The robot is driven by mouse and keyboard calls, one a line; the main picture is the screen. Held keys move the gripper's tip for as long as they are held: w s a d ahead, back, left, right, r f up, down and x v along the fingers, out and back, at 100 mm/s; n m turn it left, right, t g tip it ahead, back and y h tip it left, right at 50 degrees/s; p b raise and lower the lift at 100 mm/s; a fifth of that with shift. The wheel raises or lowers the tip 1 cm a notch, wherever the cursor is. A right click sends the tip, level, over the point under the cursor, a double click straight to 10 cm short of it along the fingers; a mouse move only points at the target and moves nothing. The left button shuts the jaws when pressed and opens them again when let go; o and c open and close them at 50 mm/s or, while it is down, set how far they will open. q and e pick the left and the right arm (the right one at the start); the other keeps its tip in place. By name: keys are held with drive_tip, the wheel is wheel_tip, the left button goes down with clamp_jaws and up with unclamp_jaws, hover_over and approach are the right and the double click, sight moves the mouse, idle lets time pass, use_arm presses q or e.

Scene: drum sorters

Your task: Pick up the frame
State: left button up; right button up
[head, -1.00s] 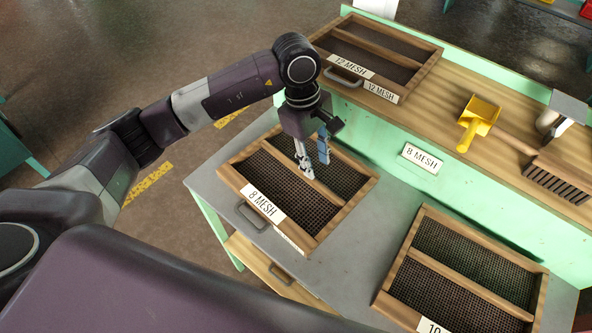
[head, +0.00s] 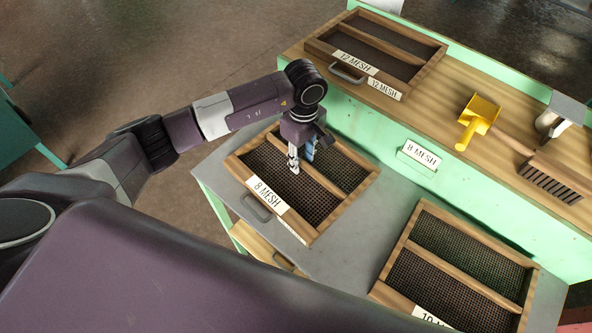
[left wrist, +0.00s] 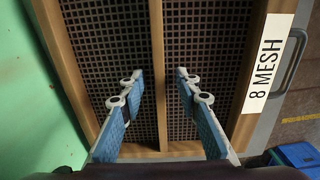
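The wooden frame labelled 8 MESH (head: 325,217) lies flat on the grey bench top, with dark mesh and a middle bar across it. It also shows in the left wrist view (left wrist: 158,45), label at the right. My left gripper (head: 301,163) is over this frame, pointing down at the middle bar. In the left wrist view the left gripper (left wrist: 160,90) has its blue fingers apart, one on each side of the bar, with nothing between them touching. How far the tips are above the mesh I cannot tell. My right gripper is not in view.
A second frame labelled 10 (head: 465,263) lies on the bench at the right. A 12 MESH frame (head: 430,72) sits on the raised wooden shelf, with a yellow scoop (head: 478,118) and a brush (head: 550,184). The green shelf front (head: 375,135) rises just behind the 8 MESH frame.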

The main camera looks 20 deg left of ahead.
use_arm(q)
drive_tip(key=shift+c, duration=0.4)
clamp_jaws()
drive_tip(key=shift+r, duration=0.1)
